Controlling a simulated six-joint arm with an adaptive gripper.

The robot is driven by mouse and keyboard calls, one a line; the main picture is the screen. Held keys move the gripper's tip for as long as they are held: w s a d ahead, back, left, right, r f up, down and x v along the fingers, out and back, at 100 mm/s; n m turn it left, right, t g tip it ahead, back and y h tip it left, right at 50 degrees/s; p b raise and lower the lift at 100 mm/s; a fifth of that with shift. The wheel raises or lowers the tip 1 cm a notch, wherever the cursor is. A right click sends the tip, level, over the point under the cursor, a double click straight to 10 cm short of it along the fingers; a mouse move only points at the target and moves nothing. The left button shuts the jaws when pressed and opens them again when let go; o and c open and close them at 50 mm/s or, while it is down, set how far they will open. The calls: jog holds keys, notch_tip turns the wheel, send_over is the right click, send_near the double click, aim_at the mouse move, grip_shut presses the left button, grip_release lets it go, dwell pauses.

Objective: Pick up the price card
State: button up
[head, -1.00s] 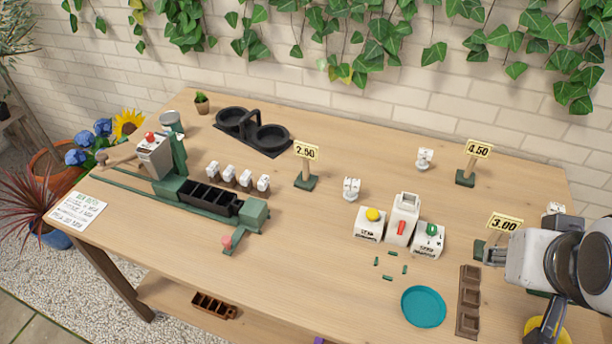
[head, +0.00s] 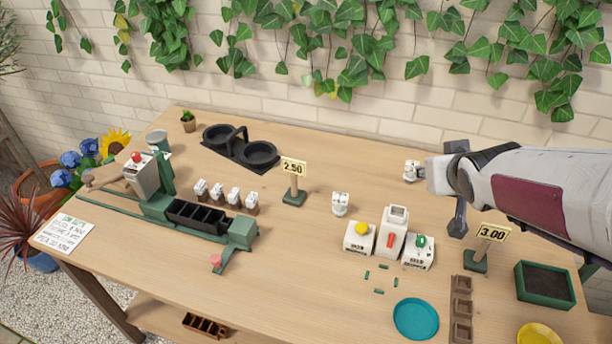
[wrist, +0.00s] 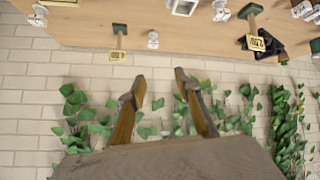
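Several yellow price cards stand on wooden posts with green bases. The 2.50 card (head: 293,167) is at mid-table in the head view and shows in the wrist view (wrist: 256,43). The 3.00 card (head: 492,232) stands at the right, just below my arm. Another card (wrist: 118,55) shows in the wrist view near the table's back edge; its number is too small to read, and my arm hides that area in the head view. My gripper (wrist: 160,75) is open and empty, with its fingers apart in front of the brick wall. The head view does not clearly show the fingers.
White boxes with coloured knobs (head: 392,232) stand at mid-right, with a teal dish (head: 415,319) in front. A green planter (head: 544,286) is at the right. Small white items (head: 340,203) stand on the table. An ivy-covered brick wall (head: 330,115) is behind.

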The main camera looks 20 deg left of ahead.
jog(key=w+a+f+n+y, duration=0.1)
jog(key=w+a+f+y, duration=0.1)
jog(key=w+a+f, duration=0.4)
jog(key=n+y, duration=0.4)
send_near(296, 180)
jog(key=w+d+r, duration=0.1)
jog(key=d, duration=0.1)
jog(key=w+d+r, duration=0.3)
jog(key=w+d, duration=0.1)
jog(key=d, duration=0.1)
jog(key=shift+r, duration=0.2)
jog(key=s+a+f+n+g+y, duration=0.1)
jog(key=s+a+f+y, duration=0.1)
jog(key=a+f, duration=0.4)
jog(key=shift+a+y, duration=0.5)
jog(key=shift+a, duration=0.3)
jog(key=shift+w+f, duration=0.1)
jog(key=shift+f, duration=0.1)
jog(key=shift+x, duration=1.3)
jog(key=shift+a, duration=0.1)
